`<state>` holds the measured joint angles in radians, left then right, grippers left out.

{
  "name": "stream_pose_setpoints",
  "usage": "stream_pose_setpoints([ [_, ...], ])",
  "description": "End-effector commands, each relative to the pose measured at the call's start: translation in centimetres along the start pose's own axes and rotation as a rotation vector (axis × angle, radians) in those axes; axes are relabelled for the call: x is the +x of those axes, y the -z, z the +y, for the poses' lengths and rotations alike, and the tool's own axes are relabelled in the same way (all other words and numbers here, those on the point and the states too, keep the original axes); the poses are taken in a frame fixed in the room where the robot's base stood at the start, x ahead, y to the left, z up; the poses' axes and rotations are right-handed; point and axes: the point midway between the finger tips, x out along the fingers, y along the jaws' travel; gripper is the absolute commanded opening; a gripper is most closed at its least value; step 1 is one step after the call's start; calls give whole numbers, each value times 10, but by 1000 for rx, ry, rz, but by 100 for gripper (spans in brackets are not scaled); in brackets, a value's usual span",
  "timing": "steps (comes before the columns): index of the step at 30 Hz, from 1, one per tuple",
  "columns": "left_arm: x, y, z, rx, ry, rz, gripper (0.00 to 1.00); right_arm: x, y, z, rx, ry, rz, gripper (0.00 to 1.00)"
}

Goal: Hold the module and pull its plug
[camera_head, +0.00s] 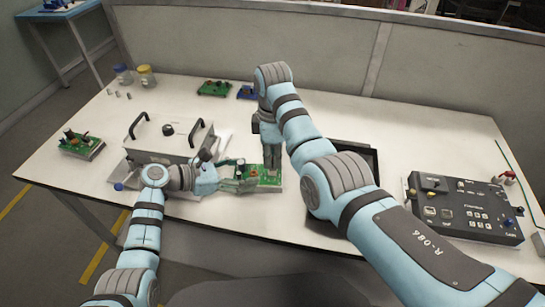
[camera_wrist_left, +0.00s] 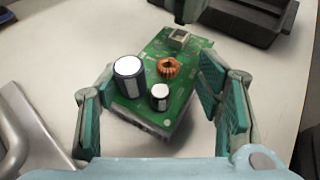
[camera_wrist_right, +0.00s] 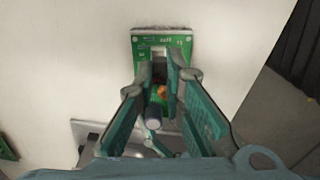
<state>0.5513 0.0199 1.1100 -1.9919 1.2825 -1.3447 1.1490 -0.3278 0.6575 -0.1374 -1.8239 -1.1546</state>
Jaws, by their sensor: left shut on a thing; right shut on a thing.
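The module is a green circuit board (camera_head: 268,182) on a grey base near the table's front edge. In the left wrist view the module (camera_wrist_left: 150,105) carries two capacitors, a copper coil and a pale socket (camera_wrist_left: 178,38). My left gripper (camera_wrist_left: 165,90) is shut on the module, one finger along each side. My right gripper (camera_head: 272,168) points down over the module's socket end. In the right wrist view my right gripper (camera_wrist_right: 167,68) is shut on a small dark piece, apparently the plug (camera_wrist_right: 159,68), mostly hidden between the fingers. I cannot tell whether the plug is still in the socket.
A metal box with black handles (camera_head: 160,140) stands behind my left arm. Another board (camera_head: 80,145) lies at the left, and two more (camera_head: 213,88) at the back. A black tray (camera_head: 372,160) is partly behind my right arm. A control panel (camera_head: 465,210) sits at the right.

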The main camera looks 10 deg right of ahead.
Motion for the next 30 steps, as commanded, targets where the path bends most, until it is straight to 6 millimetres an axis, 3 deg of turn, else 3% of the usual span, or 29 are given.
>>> stream_pose_setpoints([
  [1,1,8,-2,-8,4,15,10,-6,0,1,0,-3,1,0],
  [6,1,8,-2,-8,4,14,10,-33,0,1,0,-4,1,0],
  [13,1,8,-2,-8,5,14,10,-38,0,0,0,-1,0,0],
  [14,1,8,-2,-8,4,14,63,-38,0,0,0,-1,0,0],
  [17,1,8,-2,-8,4,14,79,-38,0,0,0,-1,0,0],
  [18,1,8,-2,-8,3,14,84,-38,0,0,0,-1,0,0],
  [30,-8,6,0,-4,-3,12,84,-38,0,0,-1,-2,1,0],
])
